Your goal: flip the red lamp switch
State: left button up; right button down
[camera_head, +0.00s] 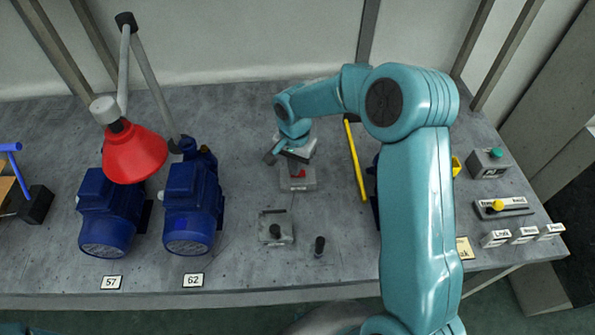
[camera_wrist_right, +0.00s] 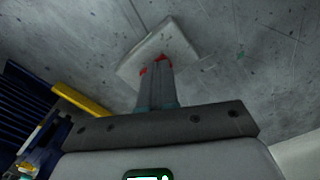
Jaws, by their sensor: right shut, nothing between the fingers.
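The lamp switch is a small light grey box (camera_head: 297,185) with a red rocker (camera_head: 300,174), on the bench at the middle. The red lamp (camera_head: 134,155) hangs from a jointed stand at the left. My right gripper (camera_head: 295,168) points down at the switch, its fingers shut with nothing between them. In the right wrist view the fingertips (camera_wrist_right: 157,66) lie over the switch box (camera_wrist_right: 182,38), and red parts of the rocker show on both sides of them. The fingers hide most of the rocker; I cannot tell whether they touch it. My left gripper is not in view.
Two blue motors (camera_head: 108,212) (camera_head: 192,208) stand at the left. A grey block with a black knob (camera_head: 276,232) and a black peg (camera_head: 319,246) are in front of the switch. A yellow bar (camera_head: 355,162) lies right of it. A green button box (camera_head: 489,162) is far right.

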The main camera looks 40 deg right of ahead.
notch_tip(320, 180, up, 7)
jog(key=p, duration=0.4)
dwell(0.5)
jog(key=shift+s, duration=0.1)
